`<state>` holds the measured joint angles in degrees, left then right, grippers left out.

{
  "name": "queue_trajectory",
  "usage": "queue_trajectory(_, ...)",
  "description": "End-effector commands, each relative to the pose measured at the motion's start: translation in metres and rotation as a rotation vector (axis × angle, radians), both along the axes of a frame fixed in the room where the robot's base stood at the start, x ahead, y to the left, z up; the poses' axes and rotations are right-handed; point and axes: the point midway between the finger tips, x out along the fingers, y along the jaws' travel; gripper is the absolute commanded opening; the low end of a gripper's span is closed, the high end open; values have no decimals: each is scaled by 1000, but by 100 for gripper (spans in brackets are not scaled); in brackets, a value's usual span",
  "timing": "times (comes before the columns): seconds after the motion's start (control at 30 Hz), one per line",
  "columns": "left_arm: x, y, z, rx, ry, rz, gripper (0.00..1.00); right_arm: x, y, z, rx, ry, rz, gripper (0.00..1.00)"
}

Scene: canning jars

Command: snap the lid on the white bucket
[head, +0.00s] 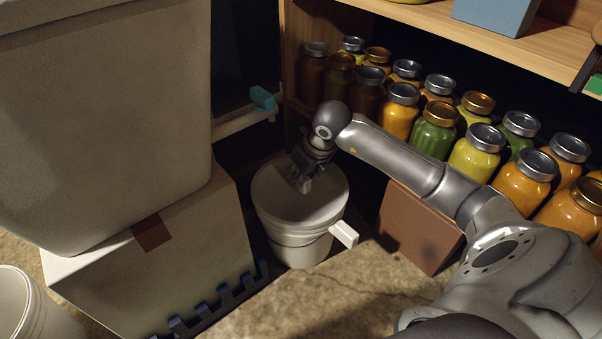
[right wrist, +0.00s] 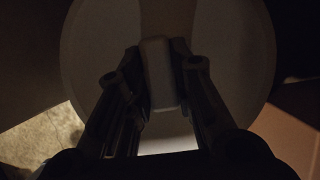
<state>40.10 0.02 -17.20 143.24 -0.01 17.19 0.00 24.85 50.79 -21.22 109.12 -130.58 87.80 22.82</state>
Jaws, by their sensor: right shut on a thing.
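The white bucket (head: 298,252) stands on the floor between a large pale box and a brown box. The round pale lid (head: 325,192) lies over its mouth, roughly level; I cannot tell whether its edge is snapped down all round. My right gripper (head: 304,184) points down at the lid and is shut on its pale block-like handle. In the dark right wrist view, the fingers (right wrist: 162,85) stand on both sides of that handle (right wrist: 158,78), with the round lid (right wrist: 100,50) behind it. A white grip (head: 343,234) sticks out at the bucket's right side. My left gripper is not in view.
A large pale bin (head: 105,110) stands on a pale box (head: 170,275) at left. A brown box (head: 420,228) is close on the right. Several filled jars (head: 434,135) line the shelf behind my right arm. Another white container (head: 30,315) is at lower left.

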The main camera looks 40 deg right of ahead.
Motion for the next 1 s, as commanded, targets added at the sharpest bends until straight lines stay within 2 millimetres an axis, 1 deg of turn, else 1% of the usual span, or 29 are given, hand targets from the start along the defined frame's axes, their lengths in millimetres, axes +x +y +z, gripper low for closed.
queue_trajectory(0.2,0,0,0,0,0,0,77,0,0,0,0,0,0,0)
queue_trajectory(0.23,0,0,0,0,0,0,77,0,0,0,0,0,0,24)
queue_trajectory(0.4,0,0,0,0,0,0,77,0,0,0,0,0,0,46)
queue_trajectory(0.43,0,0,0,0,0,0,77,0,0,0,0,0,0,48)
queue_trajectory(0.63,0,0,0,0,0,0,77,0,0,0,0,0,0,48)
queue_trajectory(0.67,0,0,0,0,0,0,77,0,0,0,0,1,0,49)
queue_trajectory(0.8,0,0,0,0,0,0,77,0,0,0,0,1,0,67)
queue_trajectory(0.83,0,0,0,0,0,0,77,0,0,0,0,1,0,69)
queue_trajectory(1.0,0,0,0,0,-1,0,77,0,0,0,0,1,-1,69)
